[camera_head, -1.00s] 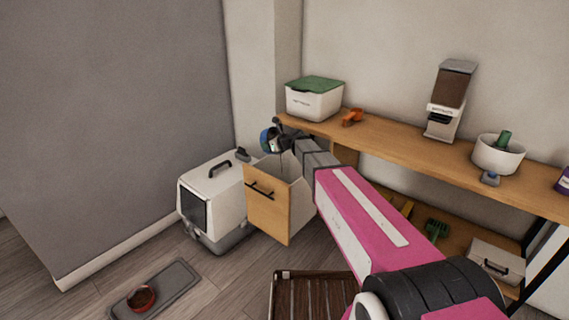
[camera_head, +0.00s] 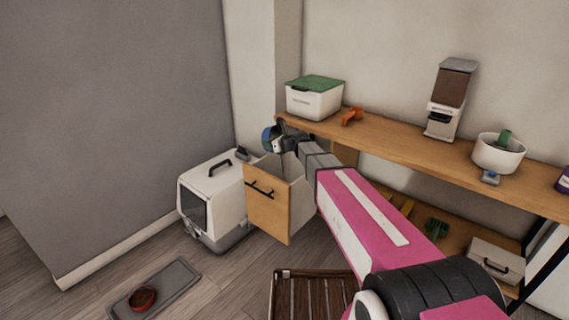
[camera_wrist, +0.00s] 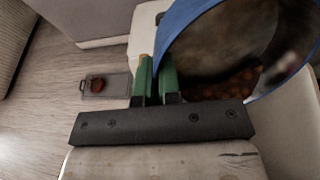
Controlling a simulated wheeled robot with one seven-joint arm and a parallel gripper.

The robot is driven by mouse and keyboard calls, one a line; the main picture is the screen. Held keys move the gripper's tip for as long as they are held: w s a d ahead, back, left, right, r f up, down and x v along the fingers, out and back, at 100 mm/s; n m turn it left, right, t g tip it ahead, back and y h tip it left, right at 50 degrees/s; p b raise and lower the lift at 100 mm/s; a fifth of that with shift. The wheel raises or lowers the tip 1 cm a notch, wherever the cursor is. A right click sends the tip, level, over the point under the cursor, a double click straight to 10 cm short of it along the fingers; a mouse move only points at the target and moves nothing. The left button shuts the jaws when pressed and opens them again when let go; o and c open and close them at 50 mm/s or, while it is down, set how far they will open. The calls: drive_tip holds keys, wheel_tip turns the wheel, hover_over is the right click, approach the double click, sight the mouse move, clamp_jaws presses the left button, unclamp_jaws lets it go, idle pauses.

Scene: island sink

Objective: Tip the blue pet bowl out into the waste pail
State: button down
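The blue pet bowl (camera_head: 267,139) is held up in the head view, above the opening of a pale pail with a wooden front (camera_head: 268,207), which I take as the waste pail. In the wrist view the bowl's blue rim (camera_wrist: 190,17) is tilted, and brown pellets (camera_wrist: 238,82) lie inside it. My gripper (camera_wrist: 155,76) has green fingertips on either side of the bowl's rim and is shut on it. In the head view my gripper (camera_head: 283,136) partly hides the bowl. The pail's inside is mostly hidden.
A white litter box (camera_head: 213,200) stands left of the pail. A red bowl (camera_head: 143,298) sits on a grey floor mat (camera_head: 178,278). The wooden shelf (camera_head: 400,138) at right bears a green-lidded bin (camera_head: 314,100) and a dispenser (camera_head: 449,100). A slatted brown rack (camera_head: 310,297) lies in front.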

drive_tip(key=shift+s+d+r+t+y+p, duration=0.1)
drive_tip(key=shift+s+d+t+y+p, duration=0.1)
drive_tip(key=shift+d+y, duration=0.2)
drive_tip(key=shift+s+d+r+t+y+p, duration=0.1)
drive_tip(key=shift+s+d+t+y+p, duration=0.15)
drive_tip(key=shift+d, duration=0.2)
idle(0.4)
drive_tip(key=shift+s+d+r+t+y+p, duration=0.1)
drive_tip(key=shift+s+d+t+y+p, duration=0.15)
drive_tip(key=shift+d+t+y, duration=0.35)
drive_tip(key=shift+s+d+r+t+y+p, duration=0.15)
drive_tip(key=shift+d+y+p, duration=0.2)
drive_tip(key=shift+y, duration=0.5)
idle(1.0)
drive_tip(key=shift+s+d+f+m+t+y+p, duration=0.1)
drive_tip(key=shift+s+d+m+t+y+p, duration=0.25)
drive_tip(key=shift+y, duration=0.35)
drive_tip(key=shift+d+f+m+t+y+p, duration=0.15)
drive_tip(key=shift+d+t+y+p, duration=0.2)
drive_tip(key=shift+d+t+y, duration=0.25)
idle(1.3)
drive_tip(key=shift+s+d+f+t+y+p, duration=0.2)
drive_tip(key=shift+d+t+y+p, duration=0.3)
drive_tip(key=shift+y, duration=0.4)
idle(0.8)
